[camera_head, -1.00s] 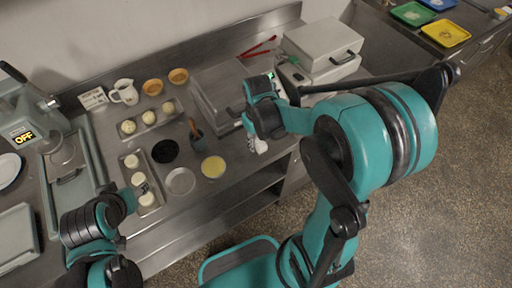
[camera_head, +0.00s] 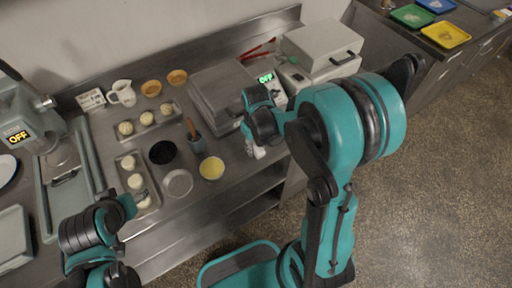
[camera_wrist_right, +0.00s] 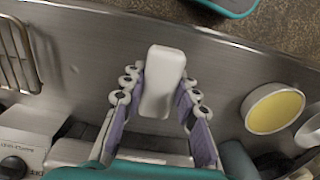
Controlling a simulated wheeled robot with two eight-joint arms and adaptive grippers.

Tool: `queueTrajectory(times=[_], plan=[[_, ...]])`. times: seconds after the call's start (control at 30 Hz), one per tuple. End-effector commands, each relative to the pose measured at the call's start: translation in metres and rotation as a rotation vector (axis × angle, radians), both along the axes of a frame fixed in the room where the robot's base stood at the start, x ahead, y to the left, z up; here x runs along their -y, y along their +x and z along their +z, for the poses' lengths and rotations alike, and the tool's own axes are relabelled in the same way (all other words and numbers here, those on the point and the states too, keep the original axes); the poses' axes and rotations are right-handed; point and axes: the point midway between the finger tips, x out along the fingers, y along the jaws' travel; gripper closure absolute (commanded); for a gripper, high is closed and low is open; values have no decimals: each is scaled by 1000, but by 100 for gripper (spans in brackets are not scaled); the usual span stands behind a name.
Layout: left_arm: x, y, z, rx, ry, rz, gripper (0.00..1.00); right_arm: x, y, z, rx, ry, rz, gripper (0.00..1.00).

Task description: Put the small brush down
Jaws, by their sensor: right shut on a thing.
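The small brush, seen as a white rounded block (camera_wrist_right: 163,80), is held between the fingers of my right gripper (camera_wrist_right: 162,93) in the right wrist view. Its bristles cannot be made out. In the head view my right gripper (camera_head: 257,143) is low over the counter's front edge, right of the yellow bowl, with a bit of white showing under it. Whether the brush touches the counter cannot be told. My left gripper (camera_head: 142,196) is at lower left by the front tray; its fingers are too small to judge.
The steel counter (camera_head: 225,185) holds a yellow-filled bowl (camera_head: 211,168), an empty round dish (camera_head: 178,183), a dark bowl (camera_head: 163,152), and a cup with a brown-handled tool (camera_head: 194,137). Trays of pale buns (camera_head: 147,122) lie left. A grey press (camera_head: 215,92) stands behind my right gripper.

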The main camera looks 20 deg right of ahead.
Motion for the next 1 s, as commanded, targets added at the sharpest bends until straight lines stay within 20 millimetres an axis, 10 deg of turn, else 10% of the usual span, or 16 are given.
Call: queueTrajectory(times=[0.1, 0.67, 1.0], plan=[[0, 0, -2, 0, 0, 0, 47, -1, -2, -4, -3, 2, 0, 50], [0, 0, 0, 0, 0, 0, 47, 0, -2, -1, -2, 2, 0, 50], [0, 0, 27, 0, 0, 0, 47, -1, -2, 60, -2, 2, 0, 50]])
